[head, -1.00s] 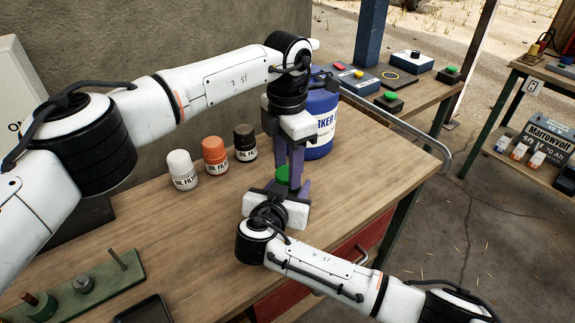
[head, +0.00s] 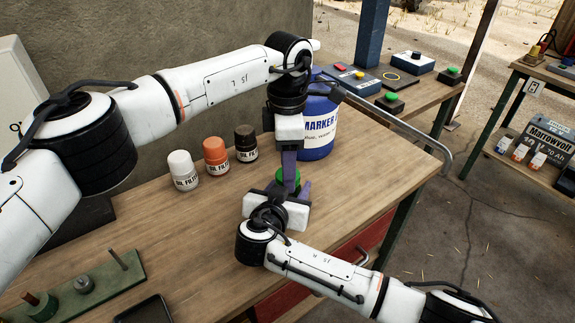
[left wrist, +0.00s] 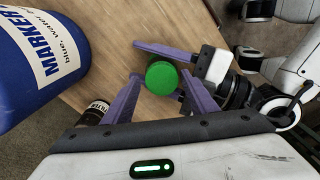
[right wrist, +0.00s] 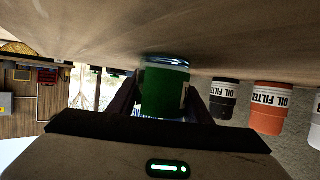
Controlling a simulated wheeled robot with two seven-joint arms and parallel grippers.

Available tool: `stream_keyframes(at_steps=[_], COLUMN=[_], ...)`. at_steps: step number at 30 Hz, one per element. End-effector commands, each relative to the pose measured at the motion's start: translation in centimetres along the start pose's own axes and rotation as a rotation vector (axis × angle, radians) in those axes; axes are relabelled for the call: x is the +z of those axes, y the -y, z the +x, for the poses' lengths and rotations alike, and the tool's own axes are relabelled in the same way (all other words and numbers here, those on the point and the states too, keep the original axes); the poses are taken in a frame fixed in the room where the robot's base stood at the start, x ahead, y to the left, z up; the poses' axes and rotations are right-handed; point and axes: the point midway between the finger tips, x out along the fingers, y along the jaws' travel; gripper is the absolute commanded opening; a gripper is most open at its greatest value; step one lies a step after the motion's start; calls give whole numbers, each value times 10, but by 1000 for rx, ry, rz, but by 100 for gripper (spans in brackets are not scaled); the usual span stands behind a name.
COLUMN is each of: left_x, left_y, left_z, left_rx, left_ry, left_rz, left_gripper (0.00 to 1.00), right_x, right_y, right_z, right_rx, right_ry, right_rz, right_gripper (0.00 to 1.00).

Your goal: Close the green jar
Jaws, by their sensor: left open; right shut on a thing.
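The green jar (head: 287,177) stands on the wooden table, mostly hidden in the head view by my grippers. My right gripper (head: 290,192) is low at the table, shut on the jar's side; the right wrist view shows the green jar (right wrist: 165,92) between its fingers, inverted, its clear base at the tabletop. My left gripper (head: 288,184) points down from above, open, its fingers either side of the round green top. The left wrist view shows this green lid (left wrist: 161,78) from above, between the left fingertips (left wrist: 160,74). I cannot tell how tightly the lid sits.
A blue marker tub (head: 317,128) stands just behind the grippers. White (head: 183,170), orange (head: 215,156) and dark (head: 245,144) oil filter jars stand to the left. A green peg board (head: 85,290) lies front left. Button boxes (head: 390,101) are at the back right.

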Motion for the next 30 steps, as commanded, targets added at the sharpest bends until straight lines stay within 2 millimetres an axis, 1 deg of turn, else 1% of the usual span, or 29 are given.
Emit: stream_keyframes(at_steps=[1,5,8,15,18,21,25,30], left_x=[3,3,4,2,2,1,1,0], left_y=[6,5,4,2,1,1,1,0], left_z=[1,-8,-24,-76,-94,-108,-118,-120], left_rx=[-15,-13,-10,-2,0,-1,-1,-1], left_ry=[0,1,3,3,2,1,0,0], left_rz=[7,7,8,5,2,2,1,0], left_gripper=[62,62,62,62,62,62,62,62], right_x=[-1,-1,0,2,2,2,2,2], right_y=[-3,-3,-4,-4,-3,-2,-2,-1], right_z=[3,4,4,3,3,2,1,1], right_rx=[6,7,9,9,7,5,3,2], right_ry=[-1,-1,1,4,4,4,4,4], right_rz=[-1,-1,-3,-3,-3,-3,-2,-2], right_gripper=[0,0,0,0,0,0,0,0])
